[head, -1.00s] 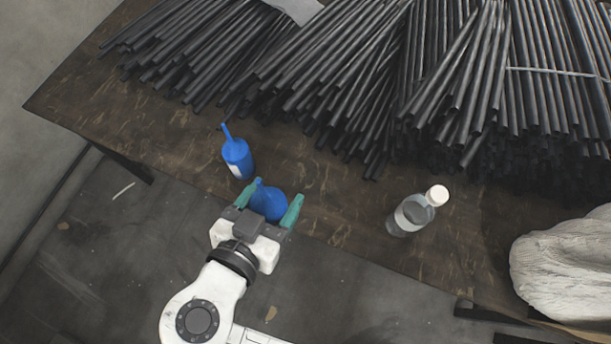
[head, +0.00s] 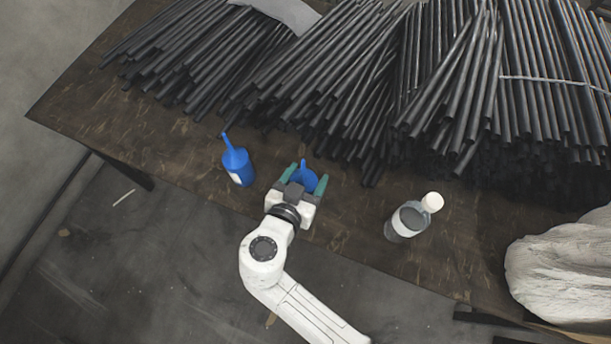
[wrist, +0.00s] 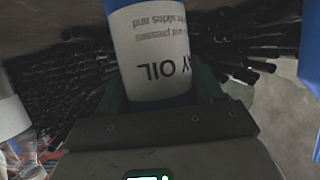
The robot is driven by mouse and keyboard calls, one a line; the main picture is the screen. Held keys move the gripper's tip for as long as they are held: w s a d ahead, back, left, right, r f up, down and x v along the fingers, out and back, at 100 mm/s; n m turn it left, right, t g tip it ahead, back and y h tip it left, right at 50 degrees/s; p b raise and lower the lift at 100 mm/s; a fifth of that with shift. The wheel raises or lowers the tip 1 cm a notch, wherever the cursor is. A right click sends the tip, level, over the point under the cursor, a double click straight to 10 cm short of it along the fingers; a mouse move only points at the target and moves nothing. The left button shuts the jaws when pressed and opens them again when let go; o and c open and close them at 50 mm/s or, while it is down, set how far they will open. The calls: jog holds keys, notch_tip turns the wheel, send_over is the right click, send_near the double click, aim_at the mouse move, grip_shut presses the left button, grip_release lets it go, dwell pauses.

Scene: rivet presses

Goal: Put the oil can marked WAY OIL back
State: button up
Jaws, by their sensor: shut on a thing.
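A blue oil can (head: 305,178) is between the fingers of my gripper (head: 304,184), over the wooden table in the head view. In the wrist view the held oil can (wrist: 150,50) fills the middle, and its white label reads "Y OIL" upside down; the rest of that word is cut off. My gripper is shut on it. A second blue oil can (head: 238,166) with a long spout stands on the table to the left of my gripper. Its label text is too small to read. Whether the held can touches the table is hidden by my gripper.
Bundles of dark rods (head: 290,75) cover the back of the table (head: 185,150). A clear bottle with a white cap (head: 408,220) stands right of my gripper. A pale, lumpy sack-like thing (head: 560,265) lies at the far right. Bare tabletop lies between the cans and the bottle.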

jog(key=shift+f, duration=0.2)
jog(key=shift+f, duration=0.15)
jog(key=o, duration=1.2)
jog(key=b+v, duration=0.1)
jog(key=v, duration=1.1)
